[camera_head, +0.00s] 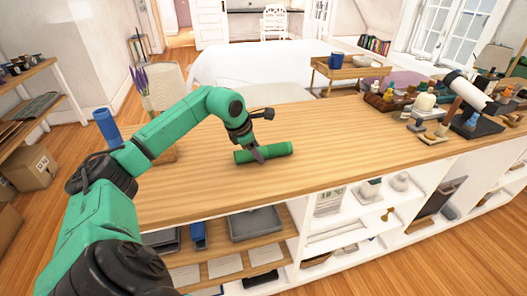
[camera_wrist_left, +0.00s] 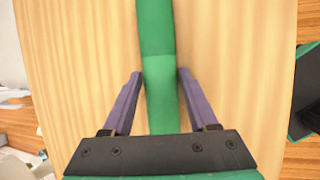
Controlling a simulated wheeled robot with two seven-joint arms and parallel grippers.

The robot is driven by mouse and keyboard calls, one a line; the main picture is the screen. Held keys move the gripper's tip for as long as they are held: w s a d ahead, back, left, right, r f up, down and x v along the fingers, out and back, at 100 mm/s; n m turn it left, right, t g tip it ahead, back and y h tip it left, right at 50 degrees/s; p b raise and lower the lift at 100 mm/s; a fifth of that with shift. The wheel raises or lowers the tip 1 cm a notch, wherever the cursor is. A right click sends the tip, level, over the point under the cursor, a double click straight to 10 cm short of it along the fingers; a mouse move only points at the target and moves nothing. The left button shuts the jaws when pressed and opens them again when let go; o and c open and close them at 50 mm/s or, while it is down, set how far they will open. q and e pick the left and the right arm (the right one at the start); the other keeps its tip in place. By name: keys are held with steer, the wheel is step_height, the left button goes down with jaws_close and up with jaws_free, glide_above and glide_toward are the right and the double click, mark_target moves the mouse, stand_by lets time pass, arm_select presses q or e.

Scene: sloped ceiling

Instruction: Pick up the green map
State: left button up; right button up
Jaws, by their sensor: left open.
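The green map (camera_head: 276,150) is a rolled green cylinder lying on the wooden counter top (camera_head: 330,135). My left gripper (camera_head: 257,155) is at the map, coming down over it near its left half. In the left wrist view the map (camera_wrist_left: 157,60) runs lengthwise between the two open fingers of my left gripper (camera_wrist_left: 160,85). A narrow gap shows on each side of the map, the right one smaller. My right gripper is not in view.
Bottles and small items (camera_head: 425,100) and a white telescope-like tube (camera_head: 470,90) crowd the counter's right end. A blue cylinder (camera_head: 107,126) and a vase with purple flowers (camera_head: 142,90) stand at the left. The counter around the map is clear.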

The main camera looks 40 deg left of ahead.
arm_select(q)
jaws_close()
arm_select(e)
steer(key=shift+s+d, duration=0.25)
arm_select(q)
steer(key=shift+r, duration=0.1)
